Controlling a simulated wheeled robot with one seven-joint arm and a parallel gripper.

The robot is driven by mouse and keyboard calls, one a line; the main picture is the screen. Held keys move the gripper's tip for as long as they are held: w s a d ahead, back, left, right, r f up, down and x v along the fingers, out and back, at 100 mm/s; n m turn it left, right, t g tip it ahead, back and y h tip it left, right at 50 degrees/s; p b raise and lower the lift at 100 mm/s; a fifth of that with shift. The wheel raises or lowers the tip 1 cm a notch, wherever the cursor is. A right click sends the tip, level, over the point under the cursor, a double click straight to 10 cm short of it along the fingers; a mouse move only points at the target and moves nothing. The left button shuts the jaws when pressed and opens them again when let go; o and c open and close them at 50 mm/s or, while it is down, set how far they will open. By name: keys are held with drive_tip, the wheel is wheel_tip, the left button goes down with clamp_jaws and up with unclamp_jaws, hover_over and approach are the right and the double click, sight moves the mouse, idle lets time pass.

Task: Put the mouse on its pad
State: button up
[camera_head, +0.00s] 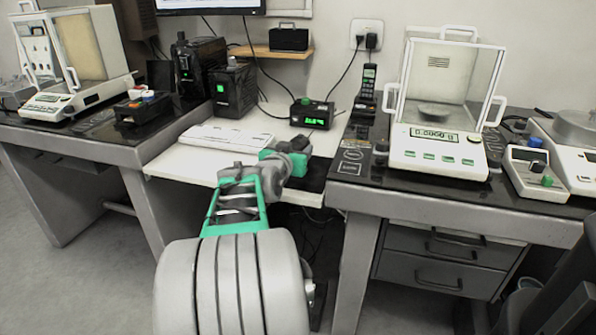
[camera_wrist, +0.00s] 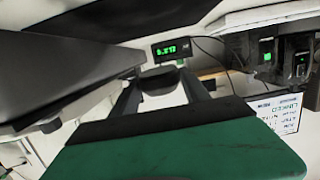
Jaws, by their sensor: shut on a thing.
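My gripper (camera_head: 297,155) reaches over the white middle desk in the head view. In the wrist view its two fingers (camera_wrist: 163,92) close on a small dark rounded thing, which I take to be the mouse (camera_wrist: 160,78). Most of the mouse is hidden by the gripper in the head view. The black pad (camera_head: 317,178) lies on the right part of the white desk, right of and partly behind my gripper. I cannot tell whether the mouse touches the pad.
A white keyboard (camera_head: 225,136) lies left of the gripper. A black box with green digits (camera_head: 312,114) stands behind it. The dark weighing table (camera_head: 345,180) with a glass-cased balance (camera_head: 440,150) borders the desk on the right. Black units (camera_head: 233,88) stand at the back left.

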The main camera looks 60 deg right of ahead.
drive_tip(key=shift+w+d+f, duration=0.2)
drive_tip(key=shift+d+f, duration=0.8)
drive_tip(key=shift+f, duration=0.2)
drive_tip(key=shift+w+d+f+b, duration=0.15)
drive_tip(key=shift+f+b, duration=0.1)
drive_tip(key=shift+f, duration=0.4)
drive_tip(key=shift+s+d+f+b, duration=0.1)
drive_tip(key=shift+f+b, duration=0.2)
drive_tip(key=shift+f, duration=0.3)
drive_tip(key=shift+w+d+f+b, duration=0.15)
drive_tip(key=shift+f+b, duration=0.1)
drive_tip(key=shift+f, duration=0.4)
drive_tip(key=shift+s, duration=0.1)
drive_tip(key=shift+f, duration=0.2)
drive_tip(key=o, duration=1.5)
drive_tip(key=shift+c, duration=0.2)
drive_tip(key=shift+r, duration=0.15)
